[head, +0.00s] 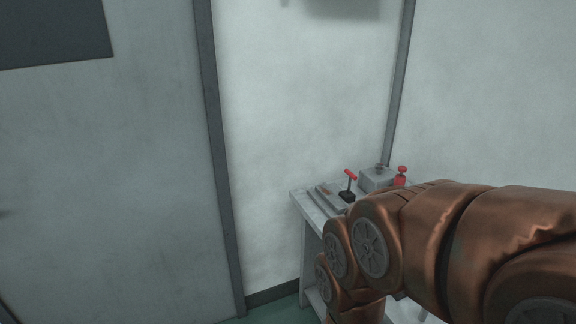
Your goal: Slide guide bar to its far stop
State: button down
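A grey bench (302,199) stands against the wall at lower right in the head view. On it lies a flat grey plate or rail (325,197) with a small brownish strip on it. Beside this is a black block (347,196) with an upright red T-shaped handle (350,174). I cannot tell which of these parts is the guide bar, or where its stops lie. My copper arm covers the front and right of the bench. My gripper is not visible; the arm runs down past the bench's front and out of the bottom edge.
A grey box (376,179) with a small knob on top stands at the back of the bench. A red knobbed piece (400,176) is right of it. A grey door (110,180) fills the left. Some green floor (272,312) shows below.

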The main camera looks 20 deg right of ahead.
aim_at(333, 200)
jog(key=u, duration=0.1)
jog(key=i, duration=1.4)
jog(key=u, duration=0.1)
